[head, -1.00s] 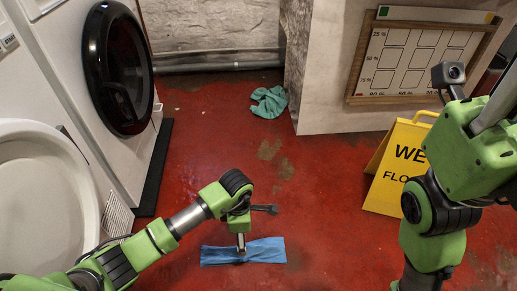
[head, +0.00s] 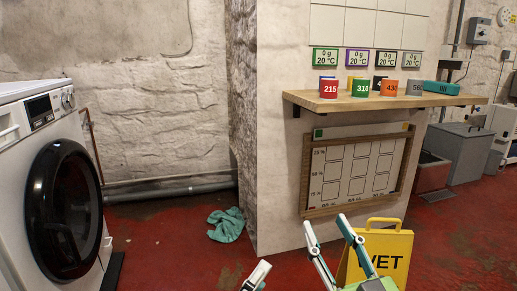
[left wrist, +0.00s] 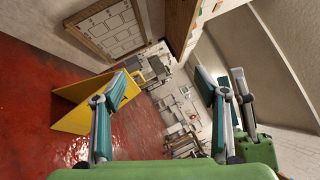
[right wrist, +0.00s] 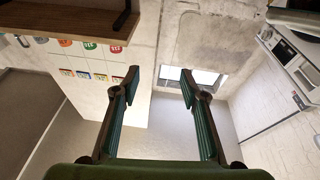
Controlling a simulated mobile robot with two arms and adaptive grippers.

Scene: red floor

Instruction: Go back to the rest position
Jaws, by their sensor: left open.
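My left gripper (head: 258,276) shows only partly at the bottom edge of the head view. In the left wrist view (left wrist: 160,82) its fingers are apart, with nothing between them. My right gripper (head: 326,222) points up at the bottom of the head view, in front of the wall and sign. In the right wrist view (right wrist: 160,72) its fingers are apart and empty. Most of both arms is out of the head view.
A yellow wet-floor sign (head: 394,252) stands close by my right gripper; it also shows in the left wrist view (left wrist: 80,115). A wooden shelf (head: 450,100) with several coloured cups juts from the wall. A washing machine (head: 25,240) is at left, a green cloth (head: 226,225) on the floor.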

